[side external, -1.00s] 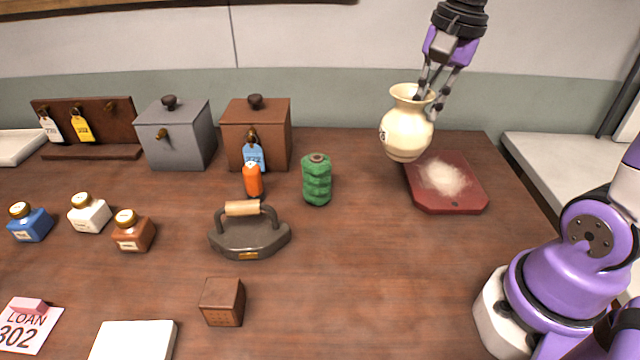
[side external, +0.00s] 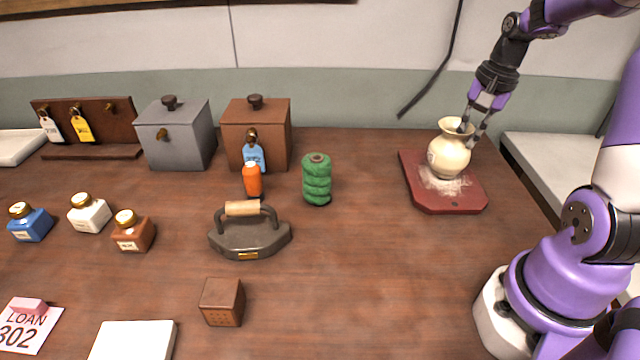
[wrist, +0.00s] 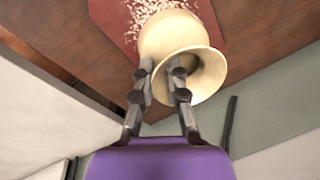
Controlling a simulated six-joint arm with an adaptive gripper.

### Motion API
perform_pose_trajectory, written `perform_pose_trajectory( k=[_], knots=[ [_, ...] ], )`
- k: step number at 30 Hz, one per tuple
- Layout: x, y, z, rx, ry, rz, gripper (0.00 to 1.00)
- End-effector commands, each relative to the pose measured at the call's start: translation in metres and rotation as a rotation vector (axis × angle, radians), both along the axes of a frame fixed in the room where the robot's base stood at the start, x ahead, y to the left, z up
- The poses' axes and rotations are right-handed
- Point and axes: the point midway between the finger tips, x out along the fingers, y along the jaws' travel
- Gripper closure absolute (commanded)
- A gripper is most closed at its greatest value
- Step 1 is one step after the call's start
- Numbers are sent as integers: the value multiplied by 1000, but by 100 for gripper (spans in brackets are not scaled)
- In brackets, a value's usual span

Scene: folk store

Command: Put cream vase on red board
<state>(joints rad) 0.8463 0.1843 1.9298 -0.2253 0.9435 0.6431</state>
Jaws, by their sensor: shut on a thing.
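The cream vase (side external: 448,155) is nearly upright over the pale speckled patch of the red board (side external: 463,203). Its base looks at or just above the board; I cannot tell if it touches. My gripper (side external: 474,132) is shut on the vase at its neck and rim, coming from the upper right. In the wrist view, the fingers (wrist: 162,72) grip the rim of the vase (wrist: 170,38), with the red board (wrist: 112,22) beyond it. The vase hides part of the board.
A green spool (side external: 317,180), an orange bottle (side external: 252,181) and a flat iron (side external: 249,238) stand left of the board. Two lidded boxes, one grey (side external: 176,137) and one brown (side external: 270,130), stand at the back. The table between spool and board is clear.

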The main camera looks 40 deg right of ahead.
Motion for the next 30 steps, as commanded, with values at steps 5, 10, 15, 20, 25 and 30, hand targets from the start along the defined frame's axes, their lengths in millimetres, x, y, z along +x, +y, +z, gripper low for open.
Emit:
perform_pose_trajectory(
  k=[5,10,15,20,25,30],
  knots=[
    [0,0,-12,-2,-1,0,100],
    [0,0,-11,-2,-1,0,100],
    [0,0,-14,0,0,0,55],
    [0,0,-14,0,0,0,55],
    [0,1,-13,-1,0,0,55],
    [-1,-1,0,-2,-4,-1,55]
  ],
)
